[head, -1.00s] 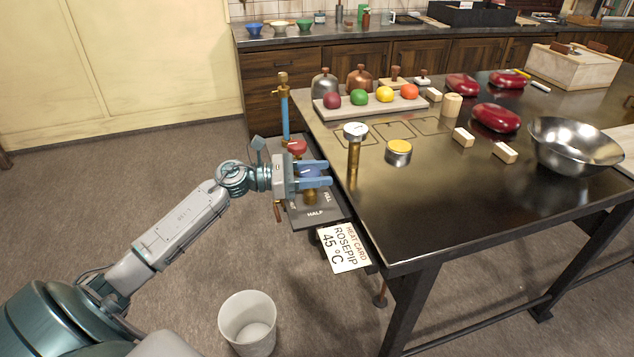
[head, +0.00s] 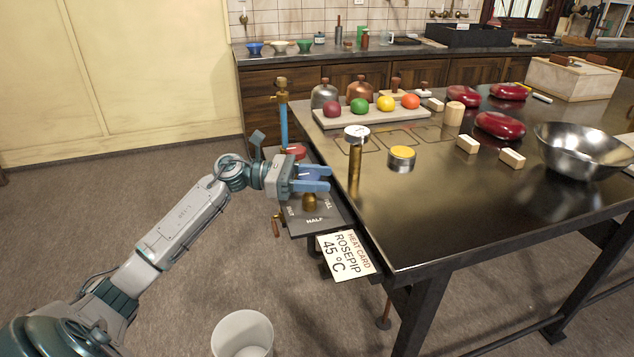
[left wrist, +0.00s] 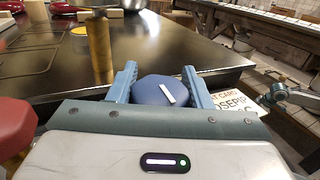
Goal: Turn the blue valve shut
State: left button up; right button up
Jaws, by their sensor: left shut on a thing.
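The blue valve (left wrist: 153,91) is a rounded blue knob with a white pointer mark, seen between the fingers in the left wrist view. In the head view it is mostly hidden by my left gripper (head: 318,179), whose blue fingers are shut on it from the left. Under it are a brass stem (head: 309,203) and a dark panel (head: 313,222) at the table's side, with HALF and FULL lettering. The white mark slants in the left wrist view. A red valve (head: 294,152) sits just behind; it also shows at the left wrist view's left edge (left wrist: 14,128).
A heat card (head: 346,256) reading ROSEPIP 45 °C hangs in front of the panel. A brass post with a gauge (head: 356,134) stands at the table's left edge. A blue pipe (head: 284,125) rises behind the valves. A white bin (head: 242,335) is on the floor.

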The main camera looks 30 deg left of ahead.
pick_arm(q)
jog(key=shift+r, duration=0.1)
pick_arm(e)
jog(key=shift+r, duration=0.35)
pick_arm(q)
jog(key=o, duration=1)
jog(key=shift+s+a, duration=0.2)
jog(key=shift+a, duration=0.15)
jog(key=b+v, duration=0.2)
jog(key=v, duration=0.8)
pick_arm(e)
jog(key=w+v, duration=0.1)
jog(key=v, duration=0.7)
jog(key=shift+r+t, duration=0.15)
jog(key=shift+t, duration=0.25)
